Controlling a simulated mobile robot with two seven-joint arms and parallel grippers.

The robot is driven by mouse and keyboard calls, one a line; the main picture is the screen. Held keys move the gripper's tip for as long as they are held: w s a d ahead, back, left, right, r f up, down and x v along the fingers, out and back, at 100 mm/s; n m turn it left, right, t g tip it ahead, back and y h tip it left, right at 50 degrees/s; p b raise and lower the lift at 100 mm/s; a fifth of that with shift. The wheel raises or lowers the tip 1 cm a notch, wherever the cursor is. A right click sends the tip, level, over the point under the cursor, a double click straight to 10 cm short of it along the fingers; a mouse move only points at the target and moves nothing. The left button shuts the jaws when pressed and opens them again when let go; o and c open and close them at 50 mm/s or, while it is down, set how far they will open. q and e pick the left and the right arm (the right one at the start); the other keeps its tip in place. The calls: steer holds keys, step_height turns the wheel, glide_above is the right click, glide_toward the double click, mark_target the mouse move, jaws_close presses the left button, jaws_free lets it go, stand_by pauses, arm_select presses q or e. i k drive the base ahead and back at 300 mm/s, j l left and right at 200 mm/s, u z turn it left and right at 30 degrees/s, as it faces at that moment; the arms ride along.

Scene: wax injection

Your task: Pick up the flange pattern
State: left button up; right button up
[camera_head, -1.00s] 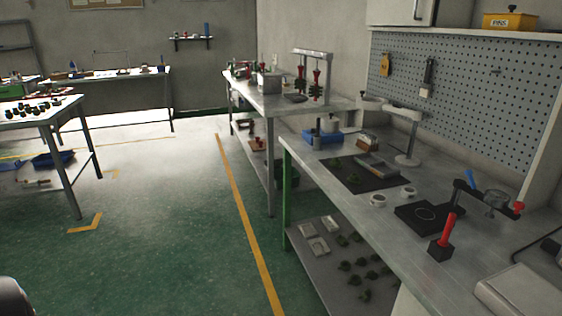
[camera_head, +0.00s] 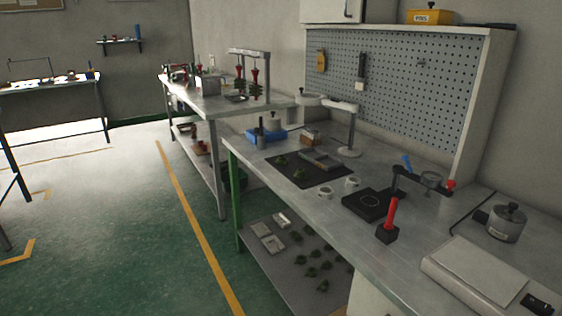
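Small dark green pieces lie on a black mat (camera_head: 318,178) on the metal workbench (camera_head: 265,175) at right of centre. One green piece (camera_head: 280,160) is near the mat's far left part and another green piece (camera_head: 300,173) is nearer its front. More small green pieces (camera_head: 312,267) are spread on the bench's lower shelf (camera_head: 270,285). They are too small for me to tell which one is the flange pattern. Neither of my grippers is in view.
A black plate (camera_head: 365,203), a red-handled stand (camera_head: 390,215), two white cups (camera_head: 325,193), a magnifier lamp (camera_head: 350,130) and a pot (camera_head: 507,222) stand on the bench. A second bench (camera_head: 205,103) is behind. The green floor (camera_head: 120,240) at left is clear.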

mark_target(281, 160)
steer(key=i+j+z, duration=0.15)
steer(key=z, duration=0.75)
steer(key=i+j+z, duration=0.15)
steer(key=j+z, duration=0.15)
steer(key=i+j+z, duration=0.15)
steer(key=j+z, duration=0.2)
steer(key=j, duration=0.15)
steer(key=i+j+z, duration=0.2)
steer(key=j, duration=0.7)
steer(key=j+z, duration=0.15)
steer(key=j, duration=0.75)
